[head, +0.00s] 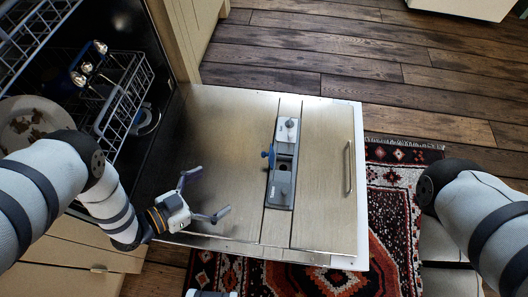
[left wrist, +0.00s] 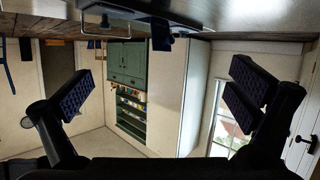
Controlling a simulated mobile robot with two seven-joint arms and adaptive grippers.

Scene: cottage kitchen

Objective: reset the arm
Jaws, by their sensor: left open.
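My left arm reaches in from the left in the head view. Its gripper (head: 207,193) is over the near left part of the open dishwasher door (head: 325,160), with its fingers spread and nothing between them. In the left wrist view the gripper (left wrist: 160,95) also shows two dark finger pads far apart and empty. Whether the fingers touch the door is unclear. My right arm shows at the right edge of the head view, bent downward; its gripper is not visible.
The dishwasher rack (head: 122,100) is at the left, with a soiled plate (head: 30,122) nearby. A detergent dispenser (head: 284,165) is set in the door, which has a metal handle (head: 348,167). A patterned rug (head: 395,200) lies on the wooden floor (head: 330,50). Floor beyond the door is clear.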

